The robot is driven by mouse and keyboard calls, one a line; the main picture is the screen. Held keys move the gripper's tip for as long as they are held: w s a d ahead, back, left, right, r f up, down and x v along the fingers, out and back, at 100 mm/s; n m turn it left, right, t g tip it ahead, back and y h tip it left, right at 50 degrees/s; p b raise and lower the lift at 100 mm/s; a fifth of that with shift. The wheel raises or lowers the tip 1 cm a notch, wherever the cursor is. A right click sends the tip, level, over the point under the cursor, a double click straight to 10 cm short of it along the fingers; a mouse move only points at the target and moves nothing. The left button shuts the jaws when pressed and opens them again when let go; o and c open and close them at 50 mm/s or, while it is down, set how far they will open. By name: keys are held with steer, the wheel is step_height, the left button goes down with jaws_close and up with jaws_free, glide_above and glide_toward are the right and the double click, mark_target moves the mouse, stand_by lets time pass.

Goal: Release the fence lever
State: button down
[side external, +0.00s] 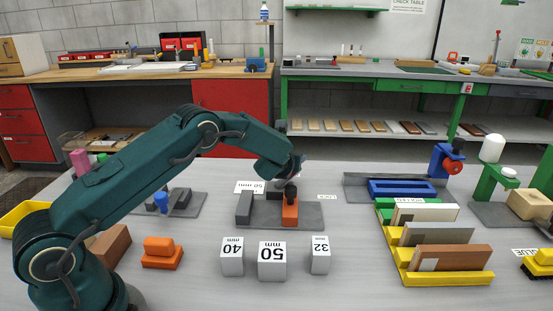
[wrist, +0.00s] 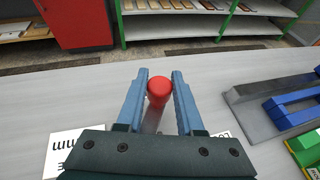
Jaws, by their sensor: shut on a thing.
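The fence lever shows in the wrist view as a red rounded knob (wrist: 159,88) on a pale shaft. My gripper (wrist: 160,73) has its two blue fingers closed on either side of this knob. In the side external view my gripper (side external: 291,190) is low over the dark grey fixture plate (side external: 262,215), just above an orange block (side external: 290,212). A grey upright block (side external: 244,208) stands on the plate's left side. The knob itself is hidden by my gripper in the side external view.
White blocks marked 40 (side external: 232,257), 50 (side external: 272,261) and 32 (side external: 320,255) stand in front of the plate. A yellow rack (side external: 445,277) holding boards and a blue fixture (side external: 402,188) are to the right. Orange pieces (side external: 162,253) lie to the left.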

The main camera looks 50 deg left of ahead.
steer(key=shift+s+a+r+n+g+y, duration=0.15)
steer(key=shift+a+n+g+y, duration=0.25)
steer(key=shift+n+y, duration=0.2)
steer(key=shift+s+a+f+n+g+y, duration=0.1)
steer(key=shift+a+n+g+y, duration=0.25)
steer(key=shift+n+y, duration=0.25)
steer(key=c, duration=0.5)
jaws_free()
steer(key=shift+c, duration=0.2)
steer(key=shift+d, duration=0.1)
steer(key=shift+s+d+r, duration=0.15)
steer(key=shift+s+d, duration=0.1)
steer(key=shift+d, duration=0.05)
steer(key=shift+v, duration=2.15)
steer(key=shift+a, duration=0.1)
